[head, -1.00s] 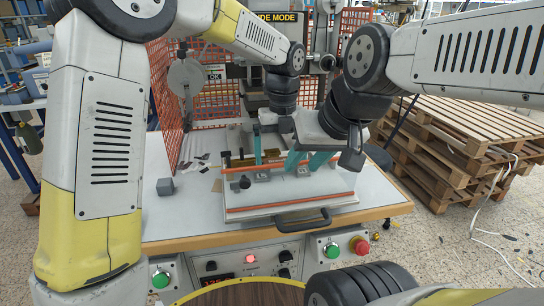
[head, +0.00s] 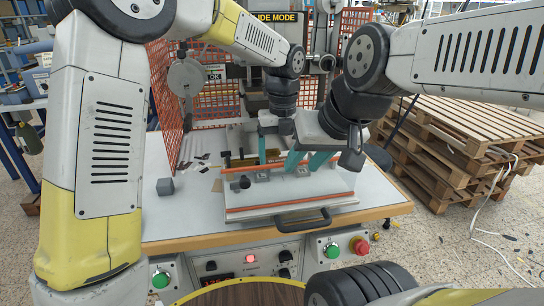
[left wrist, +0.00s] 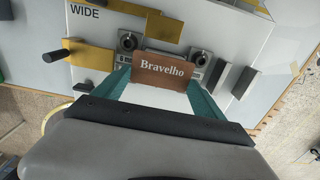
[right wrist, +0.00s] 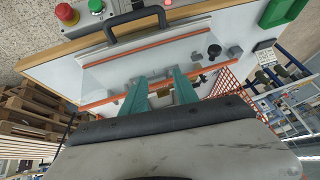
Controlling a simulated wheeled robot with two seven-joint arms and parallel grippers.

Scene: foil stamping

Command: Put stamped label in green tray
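The brown label (left wrist: 166,70), printed "Bravelho", lies between the fingertips in the left wrist view, over the fixture's nameplate strip. My left gripper (left wrist: 161,78) has its teal fingers wide apart, one at each side of the label; whether they touch its edges is hard to tell. In the head view my left gripper (head: 275,152) and right gripper (head: 308,160) are close together. A dark green piece (right wrist: 284,10), perhaps the green tray, is cut off at the right wrist view's top edge.
The plate's black handle (head: 302,220) faces the front edge of the table. A grey cube (head: 165,186) and a black knob (head: 240,183) are at the left. An orange mesh guard (head: 215,105) stands behind. An emergency stop (head: 359,246) is on the front panel. Pallets (head: 460,145) stand at the right.

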